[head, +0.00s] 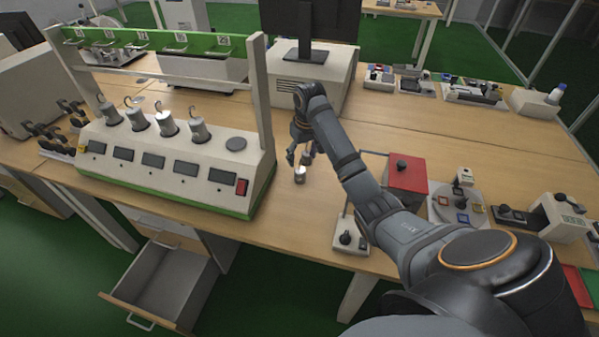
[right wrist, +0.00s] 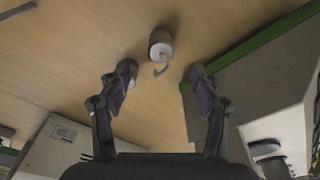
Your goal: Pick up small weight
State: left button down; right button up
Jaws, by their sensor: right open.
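A small metal weight (head: 300,174) with a hook stands or lies on the wooden table, just right of the white testing machine; its exact pose is hard to tell. It also shows in the right wrist view (right wrist: 161,42), with its hook pointing toward my gripper. My right gripper (head: 304,153) is close to the weight in the head view. In the right wrist view its two fingers (right wrist: 163,80) are apart, with the weight beyond and between them and nothing held. My left gripper is out of view.
The white and green testing machine (head: 160,165) bears several hooked weights (head: 198,130) and sits close left of my gripper. A red box (head: 407,178) and a small switch unit (head: 350,235) stand to the right. A monitor stands behind. Open drawer (head: 165,280) below.

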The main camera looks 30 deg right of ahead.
aim_at(300, 169)
jog(key=shift+w+d+r, duration=0.2)
jog(key=shift+r, duration=0.15)
jog(key=shift+s+a+r, duration=0.1)
jog(key=shift+s+r, duration=0.1)
jog(key=shift+s, duration=0.05)
jog(key=shift+s+a+f, duration=0.1)
jog(key=shift+a+f, duration=0.1)
jog(key=shift+f, duration=0.95)
jog(key=f, duration=0.1)
jog(key=w+f, duration=0.1)
jog(key=shift+d+f, duration=0.15)
jog(key=shift+f, duration=0.3)
jog(key=f, duration=0.5)
jog(key=shift+w, duration=0.35)
jog(key=shift+s, duration=0.1)
jog(key=shift+c, duration=1.3)
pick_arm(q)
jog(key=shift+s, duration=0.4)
pick_arm(e)
jog(key=shift+r, duration=0.1)
grip_shut()
